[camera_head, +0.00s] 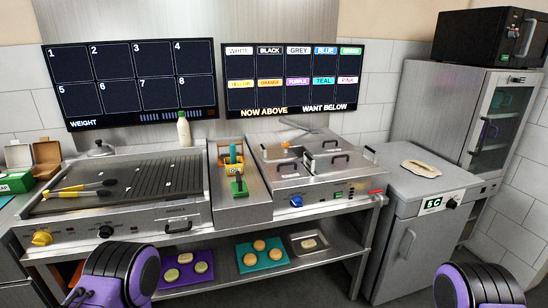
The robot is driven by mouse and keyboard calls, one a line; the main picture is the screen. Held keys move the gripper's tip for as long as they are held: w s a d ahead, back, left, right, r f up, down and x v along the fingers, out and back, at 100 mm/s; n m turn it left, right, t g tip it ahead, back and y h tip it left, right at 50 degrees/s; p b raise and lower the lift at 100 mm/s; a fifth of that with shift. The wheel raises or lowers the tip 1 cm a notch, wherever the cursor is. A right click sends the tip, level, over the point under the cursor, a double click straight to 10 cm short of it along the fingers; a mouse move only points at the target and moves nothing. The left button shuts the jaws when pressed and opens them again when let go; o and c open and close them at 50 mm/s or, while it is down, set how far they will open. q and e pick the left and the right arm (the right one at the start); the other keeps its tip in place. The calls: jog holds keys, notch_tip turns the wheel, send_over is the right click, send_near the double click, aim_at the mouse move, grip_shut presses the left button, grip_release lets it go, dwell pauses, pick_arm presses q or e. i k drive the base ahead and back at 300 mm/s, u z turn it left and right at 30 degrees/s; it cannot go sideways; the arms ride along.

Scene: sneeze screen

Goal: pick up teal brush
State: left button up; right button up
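A slim teal item (233,154), which looks like the handle of the teal brush, stands upright in a small yellow holder (233,168). The holder sits on the narrow steel counter between the griddle and the fryer. Whatever is below the handle is hidden in the holder. Only purple and black rounded parts of my two arms show, at the bottom left and bottom right edges. Neither gripper's fingers are visible, and both arm parts are well short of the holder.
A green-handled item (238,186) lies in front of the holder. The griddle (125,185) carries yellow-and-black tools (80,190). The fryer (310,165) stands to the right. A white bottle (184,130) stands behind. Trays of round items are on the lower shelf.

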aim_at(232, 146)
jog(key=z, duration=0.15)
jog(key=i, duration=0.9)
jog(key=u, duration=0.35)
